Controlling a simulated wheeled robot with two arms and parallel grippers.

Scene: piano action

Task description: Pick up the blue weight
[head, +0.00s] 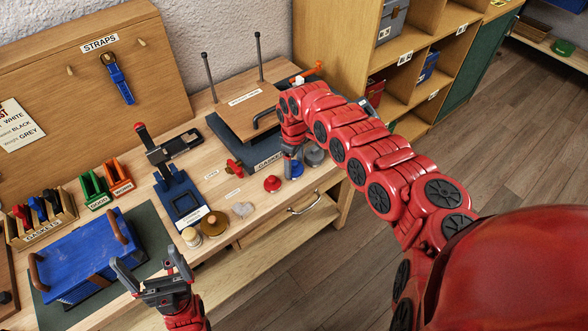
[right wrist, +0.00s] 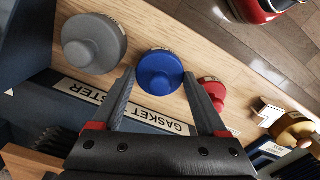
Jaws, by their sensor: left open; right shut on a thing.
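The blue weight (right wrist: 160,72) is a round disc with a knob, standing on the wooden bench between a grey weight (right wrist: 94,43) and a red weight (right wrist: 211,92). In the head view the blue weight (head: 294,171) is partly hidden below my right gripper (head: 290,154). In the right wrist view my right gripper (right wrist: 160,78) has its two fingers at either side of the blue weight, shut on it. I cannot tell that it is lifted. My left gripper (head: 150,269) is open and empty above the front left of the bench, near the blue box.
The gasket tester (head: 241,118) with its posts stands behind the weights. A blue box (head: 78,258) with wooden handles lies on a dark mat at the left. Gold (head: 214,222) and cream (head: 191,237) discs stand near the bench's front edge. A drawer (head: 290,212) is below.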

